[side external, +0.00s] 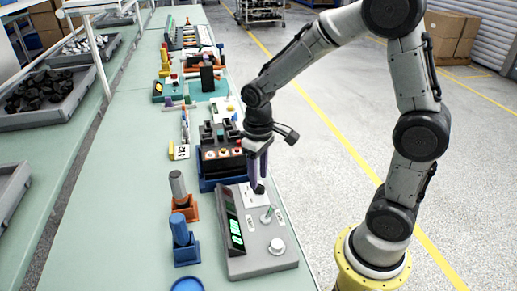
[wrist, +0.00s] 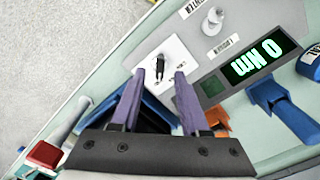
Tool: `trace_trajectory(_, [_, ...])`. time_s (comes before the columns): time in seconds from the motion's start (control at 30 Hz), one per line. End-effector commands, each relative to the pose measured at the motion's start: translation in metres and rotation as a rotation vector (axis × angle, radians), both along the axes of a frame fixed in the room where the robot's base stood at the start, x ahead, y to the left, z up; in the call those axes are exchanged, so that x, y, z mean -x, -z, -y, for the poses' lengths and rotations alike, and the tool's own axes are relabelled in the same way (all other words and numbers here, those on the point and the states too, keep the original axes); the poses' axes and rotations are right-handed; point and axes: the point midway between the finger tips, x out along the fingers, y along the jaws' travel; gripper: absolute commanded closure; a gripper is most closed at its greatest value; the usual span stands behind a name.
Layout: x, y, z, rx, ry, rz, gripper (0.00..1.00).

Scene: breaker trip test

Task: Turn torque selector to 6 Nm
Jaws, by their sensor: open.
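The grey tester box (side external: 262,262) stands at the near end of the bench. Its lit green display (side external: 235,231) also shows in the wrist view (wrist: 252,62), where it appears to read 0 Nm. A white plate (wrist: 183,52) on the box carries a small black knob (wrist: 160,62), probably the torque selector. My gripper (side external: 259,186) points down over this plate. In the wrist view its purple fingers (wrist: 160,76) are open, with the black knob between and just beyond the tips. I cannot tell whether they touch it.
A blue-based breaker unit (side external: 221,170) sits just behind. Orange (side external: 185,208) and blue (side external: 186,250) holders with upright handles stand to the left.

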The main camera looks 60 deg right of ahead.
Motion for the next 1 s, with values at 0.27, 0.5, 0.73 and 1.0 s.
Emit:
trace_trajectory(0.27, [-0.001,-0.063,0.000,0.000,0.000,0.009,0.55])
trace_trajectory(0.5, [-0.001,-0.101,0.000,0.000,0.001,0.005,0.55])
trace_trajectory(0.73, [0.000,-0.113,0.000,0.000,0.001,0.003,0.55])
trace_trajectory(1.0, [0.000,-0.113,0.000,0.000,0.000,0.002,0.55])
